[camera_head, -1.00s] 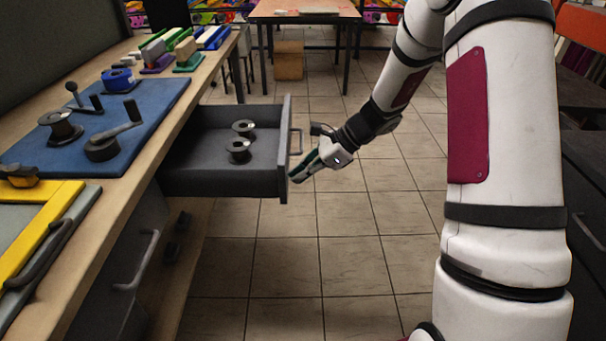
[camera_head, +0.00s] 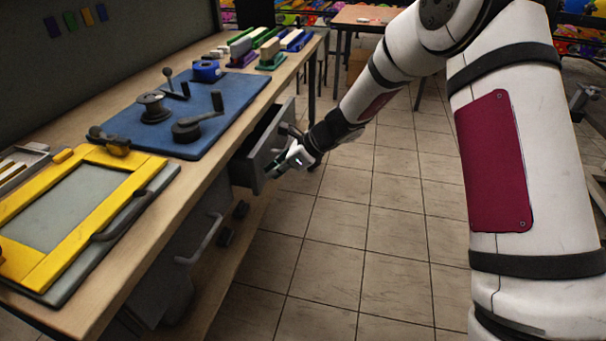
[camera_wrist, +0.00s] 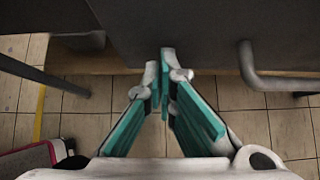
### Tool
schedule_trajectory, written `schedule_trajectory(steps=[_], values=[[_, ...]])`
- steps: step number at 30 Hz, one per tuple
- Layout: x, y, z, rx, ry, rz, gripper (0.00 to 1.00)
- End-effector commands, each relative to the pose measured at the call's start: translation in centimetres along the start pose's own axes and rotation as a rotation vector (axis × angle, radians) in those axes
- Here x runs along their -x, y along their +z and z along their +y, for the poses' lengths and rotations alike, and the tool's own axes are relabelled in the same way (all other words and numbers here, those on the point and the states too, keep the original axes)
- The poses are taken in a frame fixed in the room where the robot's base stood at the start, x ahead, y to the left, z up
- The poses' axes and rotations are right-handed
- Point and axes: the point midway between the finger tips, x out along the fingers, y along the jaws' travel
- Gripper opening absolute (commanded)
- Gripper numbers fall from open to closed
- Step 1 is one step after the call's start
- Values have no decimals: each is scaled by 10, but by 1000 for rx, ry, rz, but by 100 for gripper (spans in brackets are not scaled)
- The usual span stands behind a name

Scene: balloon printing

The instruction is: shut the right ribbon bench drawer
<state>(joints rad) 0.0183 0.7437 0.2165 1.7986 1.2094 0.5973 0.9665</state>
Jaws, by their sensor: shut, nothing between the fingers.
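The right ribbon bench drawer (camera_head: 262,150) is a dark grey drawer under the bench top, still part-way out. Its front also shows in the wrist view (camera_wrist: 195,35), with its bar handle (camera_wrist: 250,72) to the right of my fingers. My gripper (camera_head: 281,168) is at the drawer's front in the head view. In the wrist view my gripper (camera_wrist: 166,52) has its fingertips together, at or very near the drawer front. I cannot tell for sure if they touch it. The drawer's inside is mostly hidden in the head view.
The wooden bench (camera_head: 200,195) carries a blue mat (camera_head: 215,100) with spools and cranks, and a yellow frame (camera_head: 120,215). Another drawer handle (camera_head: 203,240) sticks out below the bench at the near left. Tiled floor (camera_head: 345,220) is clear right of the bench.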

Motion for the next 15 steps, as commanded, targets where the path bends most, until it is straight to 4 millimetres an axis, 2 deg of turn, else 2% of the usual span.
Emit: schedule_trajectory(steps=[6,15], values=[[-28,28,0,3,1,1,0],[-43,43,0,0,0,1,0]])
